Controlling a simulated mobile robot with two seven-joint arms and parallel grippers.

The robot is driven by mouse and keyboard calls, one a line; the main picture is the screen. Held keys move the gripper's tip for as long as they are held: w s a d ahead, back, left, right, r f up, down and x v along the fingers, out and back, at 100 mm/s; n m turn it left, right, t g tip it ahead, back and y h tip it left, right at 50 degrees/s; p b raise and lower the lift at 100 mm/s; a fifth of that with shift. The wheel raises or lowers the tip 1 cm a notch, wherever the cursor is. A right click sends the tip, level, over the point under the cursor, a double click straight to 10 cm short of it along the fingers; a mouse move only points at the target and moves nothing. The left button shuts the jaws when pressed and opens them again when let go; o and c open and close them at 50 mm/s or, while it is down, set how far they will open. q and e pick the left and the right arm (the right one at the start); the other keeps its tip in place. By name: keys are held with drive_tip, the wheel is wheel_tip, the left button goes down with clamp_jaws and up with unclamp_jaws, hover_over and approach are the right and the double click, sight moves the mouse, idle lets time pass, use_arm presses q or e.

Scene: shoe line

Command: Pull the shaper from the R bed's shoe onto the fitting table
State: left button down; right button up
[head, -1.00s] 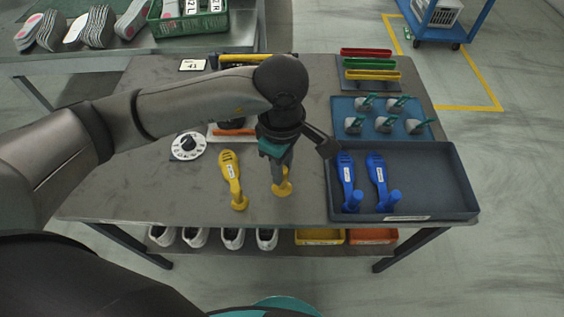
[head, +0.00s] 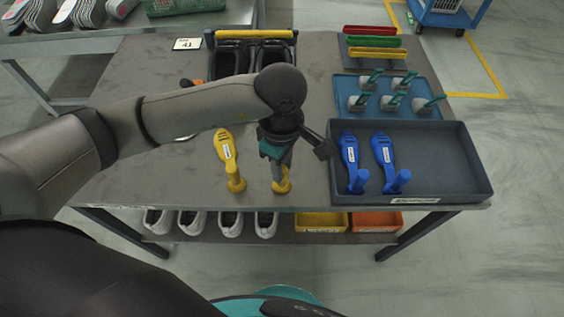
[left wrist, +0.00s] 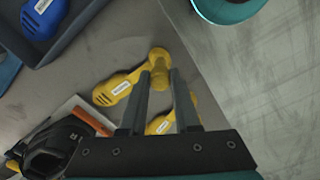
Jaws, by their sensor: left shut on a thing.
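My left gripper (head: 281,166) is shut on a yellow shaper (head: 282,186), over the front part of the fitting table (head: 135,185). In the left wrist view the fingers (left wrist: 160,76) close around the knob end of this shaper (left wrist: 118,87). I cannot tell whether it rests on the table. A second yellow shaper (head: 224,146) lies just left of it and shows partly behind the fingers in the left wrist view (left wrist: 160,124). Two black shoes (head: 231,56) sit at the table's back under a yellow bar (head: 255,34); my arm hides their near part. My right gripper is out of view.
A dark tray (head: 440,160) with two blue shapers (head: 349,160) stands right. Behind it are a blue mat (head: 350,83) with several teal-handled pieces and a rack of coloured bars (head: 375,41). A card (head: 187,44) marked 41 lies back left. White shoes (head: 231,222) stand below.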

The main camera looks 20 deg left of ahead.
use_arm(q)
drive_tip(key=c, duration=0.6)
unclamp_jaws()
drive_tip(key=shift+o, duration=0.2)
drive_tip(key=shift+r, duration=0.1)
drive_tip(key=shift+r+p, duration=3.15)
drive_tip(key=shift+r, duration=1.3)
